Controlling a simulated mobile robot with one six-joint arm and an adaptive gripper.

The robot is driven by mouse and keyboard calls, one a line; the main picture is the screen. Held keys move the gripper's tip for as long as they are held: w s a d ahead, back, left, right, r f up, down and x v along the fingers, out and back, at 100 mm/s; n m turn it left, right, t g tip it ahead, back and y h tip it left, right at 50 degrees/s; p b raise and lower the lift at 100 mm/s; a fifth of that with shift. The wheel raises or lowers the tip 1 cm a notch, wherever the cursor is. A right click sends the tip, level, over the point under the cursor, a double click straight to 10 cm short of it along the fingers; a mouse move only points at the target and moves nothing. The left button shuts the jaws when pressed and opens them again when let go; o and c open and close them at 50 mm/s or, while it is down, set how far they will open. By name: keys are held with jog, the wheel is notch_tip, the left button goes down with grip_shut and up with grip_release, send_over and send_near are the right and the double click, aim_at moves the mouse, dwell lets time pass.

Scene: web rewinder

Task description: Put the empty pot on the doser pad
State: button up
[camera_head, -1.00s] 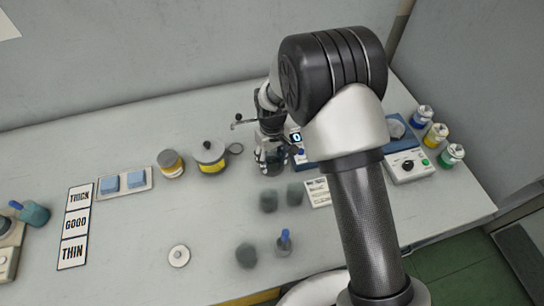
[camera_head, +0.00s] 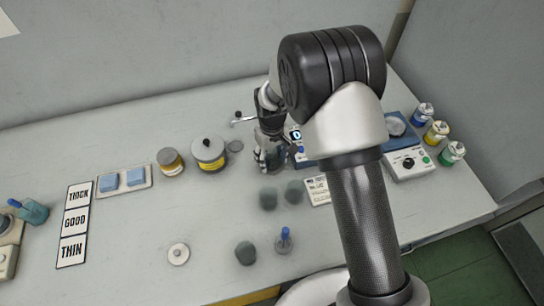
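My gripper (camera_head: 272,160) is low over the back middle of the bench, partly behind my own arm. A dark, glassy shape shows between its fingers. It may be a pot, but I cannot tell whether the fingers are closed on it. Grey-green pots stand in front of the gripper: one (camera_head: 268,199), another beside it (camera_head: 294,192), and a third nearer the front (camera_head: 245,253). I cannot tell which is empty. A small round grey disc (camera_head: 235,146) lies just left of the gripper. It may be the doser pad, but this is unclear.
A blue-topped bottle (camera_head: 284,241) stands at the front. The bench's left front is mostly clear.

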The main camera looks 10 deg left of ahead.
jog(key=o, duration=0.4)
jog(key=shift+o, duration=0.6)
jog(key=o, duration=0.5)
jog(key=shift+o, duration=0.2)
notch_tip(320, 180, up, 11)
jog(key=p, duration=0.7)
dwell(0.7)
